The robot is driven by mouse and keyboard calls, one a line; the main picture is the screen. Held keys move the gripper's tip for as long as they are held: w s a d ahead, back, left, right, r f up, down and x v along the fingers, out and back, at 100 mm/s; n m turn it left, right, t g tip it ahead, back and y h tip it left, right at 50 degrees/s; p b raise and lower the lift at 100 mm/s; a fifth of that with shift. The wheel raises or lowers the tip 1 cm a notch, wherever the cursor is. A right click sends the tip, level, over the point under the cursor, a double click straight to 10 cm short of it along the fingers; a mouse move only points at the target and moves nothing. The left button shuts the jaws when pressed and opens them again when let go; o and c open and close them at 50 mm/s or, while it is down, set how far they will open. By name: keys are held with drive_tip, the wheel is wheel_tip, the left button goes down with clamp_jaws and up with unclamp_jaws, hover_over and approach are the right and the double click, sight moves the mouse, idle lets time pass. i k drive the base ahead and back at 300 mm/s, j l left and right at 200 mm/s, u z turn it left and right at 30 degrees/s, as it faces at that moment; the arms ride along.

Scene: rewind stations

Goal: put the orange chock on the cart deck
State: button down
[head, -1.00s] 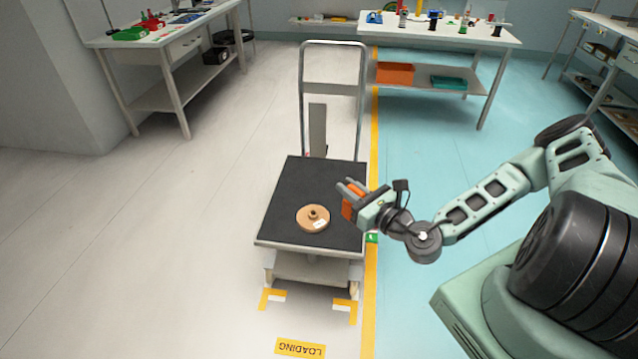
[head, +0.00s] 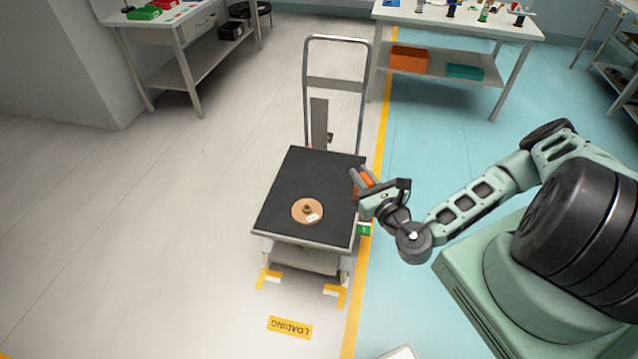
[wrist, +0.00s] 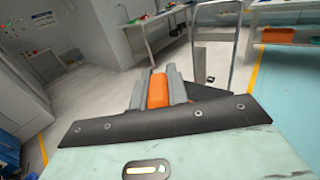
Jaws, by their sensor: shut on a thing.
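The orange chock (wrist: 157,90) is clamped between the two grey fingers of my gripper (wrist: 159,88) in the wrist view. In the head view my gripper (head: 362,180) is at the right edge of the cart deck, with a bit of the orange chock (head: 365,185) showing between the fingers. The cart deck (head: 297,178) is a dark flat surface with a pale rim. I cannot tell the exact height of the chock above it. Part of the dark deck also shows in the wrist view behind the fingers.
The cart's upright handle (head: 335,85) stands at the far end. The deck's far half is bare. A workbench (head: 455,20) stands behind, and a yellow floor line (head: 370,250) runs beside the cart.

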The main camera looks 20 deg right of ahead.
sight(334, 185)
drive_tip(key=l+u, duration=0.25)
drive_tip(key=l, duration=0.9)
drive_tip(key=k+l+u, duration=0.2)
drive_tip(key=l, duration=0.95)
drive_tip(key=i, duration=0.1)
